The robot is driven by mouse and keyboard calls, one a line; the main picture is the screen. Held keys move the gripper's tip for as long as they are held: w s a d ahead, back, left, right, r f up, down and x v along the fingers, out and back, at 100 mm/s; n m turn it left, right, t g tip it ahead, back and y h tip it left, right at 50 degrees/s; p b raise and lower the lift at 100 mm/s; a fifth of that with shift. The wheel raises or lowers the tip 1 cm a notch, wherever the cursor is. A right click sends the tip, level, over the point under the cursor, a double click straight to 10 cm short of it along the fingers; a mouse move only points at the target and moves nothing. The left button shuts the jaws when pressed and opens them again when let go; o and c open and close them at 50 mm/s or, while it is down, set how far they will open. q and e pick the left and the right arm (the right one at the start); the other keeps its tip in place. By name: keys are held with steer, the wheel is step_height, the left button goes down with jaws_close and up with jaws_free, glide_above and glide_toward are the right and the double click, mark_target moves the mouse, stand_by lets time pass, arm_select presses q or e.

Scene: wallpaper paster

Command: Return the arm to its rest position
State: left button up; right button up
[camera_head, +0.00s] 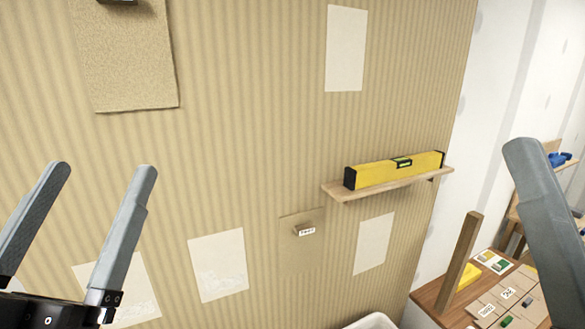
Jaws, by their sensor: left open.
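My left gripper (104,170) shows at the lower left. Its two long grey fingers are spread apart and point up, with nothing between them. It is in front of the striped tan wallpapered wall (240,120). One grey finger of my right gripper (535,190) stands at the right edge, in front of the wooden table. Its other finger is out of view, so its opening cannot be judged.
A yellow spirit level (375,174) lies on a small wooden wall shelf (345,193). A tan textured sheet (125,60) hangs at the upper left, and pale patches (346,50) mark the wall. A wooden table (435,297) with cards and an upright post (459,262) stands lower right.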

arm_select(q)
steer(key=s+r+t, duration=0.2)
steer(key=s+r, duration=0.2)
steer(key=s, duration=0.2)
step_height(320, 180, up, 20)
steer(key=p, duration=2)
steer(key=shift+w+a+p, duration=0.15)
steer(key=shift+w+p, duration=0.1)
steer(key=shift+p, duration=0.05)
steer(key=shift+r, duration=0.1)
